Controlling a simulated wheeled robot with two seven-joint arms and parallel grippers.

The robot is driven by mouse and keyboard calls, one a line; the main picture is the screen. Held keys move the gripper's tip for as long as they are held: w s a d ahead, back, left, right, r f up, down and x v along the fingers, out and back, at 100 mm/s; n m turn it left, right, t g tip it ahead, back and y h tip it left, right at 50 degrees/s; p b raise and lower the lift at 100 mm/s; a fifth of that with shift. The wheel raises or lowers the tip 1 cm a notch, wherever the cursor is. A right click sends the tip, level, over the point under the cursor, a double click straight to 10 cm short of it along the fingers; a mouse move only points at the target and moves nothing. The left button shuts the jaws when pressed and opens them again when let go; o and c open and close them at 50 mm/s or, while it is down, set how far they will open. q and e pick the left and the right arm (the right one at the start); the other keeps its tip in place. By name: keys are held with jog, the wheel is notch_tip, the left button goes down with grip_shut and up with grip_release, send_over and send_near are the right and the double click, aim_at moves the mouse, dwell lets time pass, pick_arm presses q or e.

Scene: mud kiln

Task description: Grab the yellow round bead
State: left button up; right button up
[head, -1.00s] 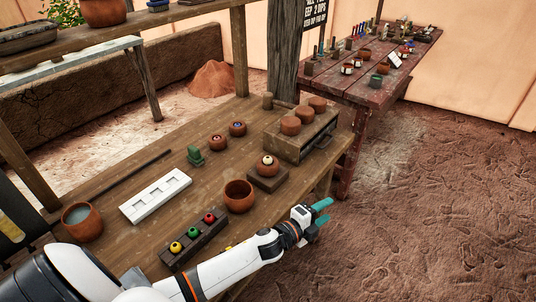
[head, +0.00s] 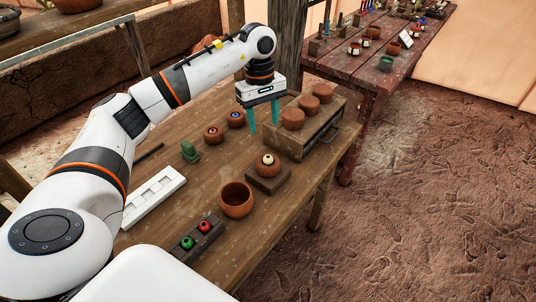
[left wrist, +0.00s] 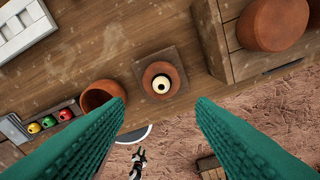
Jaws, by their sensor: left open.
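The yellow round bead (left wrist: 34,127) sits at the left end of a dark slotted tray in the left wrist view, beside a green bead (left wrist: 49,121) and a red bead (left wrist: 65,114). In the head view the tray (head: 186,256) shows its green and red beads, but my own body hides the yellow one. My left gripper (head: 263,120) is open, empty and pointing down above the back part of the table. In the left wrist view its teal fingers (left wrist: 160,102) are spread, with the yellow bead well outside them to the left. My right gripper is not in view.
A clay bowl (head: 236,199) stands near the tray. A cup with a cream bead (head: 268,159) sits on a wooden block (head: 268,181). A drawer box (head: 304,143) with several clay pots is at the right. A white slotted panel (head: 155,195) is partly behind my arm.

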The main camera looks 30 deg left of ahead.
pick_arm(q)
jog(key=p, duration=0.2)
send_over(267, 157)
jog(key=a, duration=0.1)
jog(key=f, duration=0.6)
jog(key=shift+w, duration=0.25)
jog(key=shift+d+f, duration=0.2)
jog(key=shift+f, duration=0.45)
jog(key=f, duration=0.1)
jog(key=f+p, duration=0.1)
jog(key=f, duration=0.2)
jog(key=shift+d, duration=0.25)
jog(key=shift+s+f, duration=0.1)
jog(key=shift+s, duration=0.05)
jog(key=shift+s+d+f, duration=0.1)
jog(key=shift+s, duration=0.05)
jog(key=c, duration=1)
